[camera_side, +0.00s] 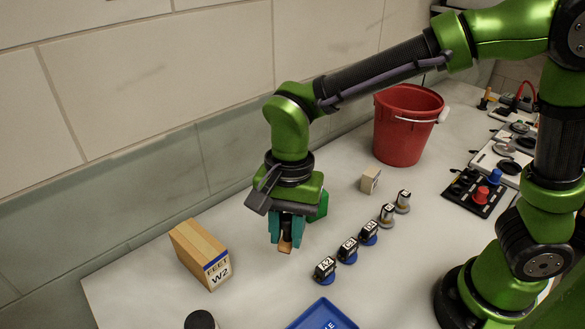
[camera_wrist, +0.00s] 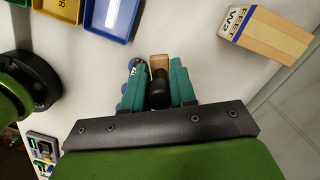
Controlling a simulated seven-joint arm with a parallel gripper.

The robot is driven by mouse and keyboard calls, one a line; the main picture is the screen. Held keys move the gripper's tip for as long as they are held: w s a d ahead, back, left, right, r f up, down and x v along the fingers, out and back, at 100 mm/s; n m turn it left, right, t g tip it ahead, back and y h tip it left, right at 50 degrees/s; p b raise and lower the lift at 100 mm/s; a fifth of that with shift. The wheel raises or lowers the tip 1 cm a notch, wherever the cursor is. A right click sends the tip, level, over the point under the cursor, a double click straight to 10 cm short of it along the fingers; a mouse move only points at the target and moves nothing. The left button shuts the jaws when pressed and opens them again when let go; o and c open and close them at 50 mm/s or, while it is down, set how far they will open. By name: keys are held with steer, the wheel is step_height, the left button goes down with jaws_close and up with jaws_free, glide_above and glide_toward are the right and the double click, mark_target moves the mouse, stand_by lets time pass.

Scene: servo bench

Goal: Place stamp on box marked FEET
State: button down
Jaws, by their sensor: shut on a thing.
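The box marked FEET (camera_side: 203,254) is a tan wooden block with a blue-striped label that also reads W2. It stands on the bench at the left in the side view and at the upper right in the wrist view (camera_wrist: 270,36). My gripper (camera_side: 286,238) has teal fingers pointing down, shut on the stamp (camera_side: 285,246). The stamp has a wooden block and a dark handle between the fingers in the wrist view (camera_wrist: 159,68). My gripper holds it to the right of the box and apart from it. The stamp's underside is hidden.
Several small labelled blocks on round bases (camera_side: 347,250) stand in a row right of my gripper. A blue tray (camera_side: 322,316) lies at the front. A red bucket (camera_side: 405,125) and a small pale block (camera_side: 370,180) stand behind. A dark round object (camera_side: 200,320) is at the front left.

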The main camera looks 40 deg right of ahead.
steer(key=m, duration=0.3)
steer(key=shift+a+r, duration=0.1)
steer(key=shift+r, duration=0.2)
steer(key=shift+s+m+t, duration=0.1)
steer(key=shift+m+t, duration=0.2)
steer(key=shift+m, duration=0.8)
steer(key=shift+a, duration=0.1)
glide_above(201, 252)
steer(key=shift+d+f, duration=0.35)
steer(key=shift+f, duration=0.4)
steer(key=shift+a+f, duration=0.1)
steer(key=shift+f, duration=1.65)
steer(key=shift+f, duration=0.1)
steer(key=c, duration=0.9)
jaws_free()
steer(key=shift+f, duration=0.1)
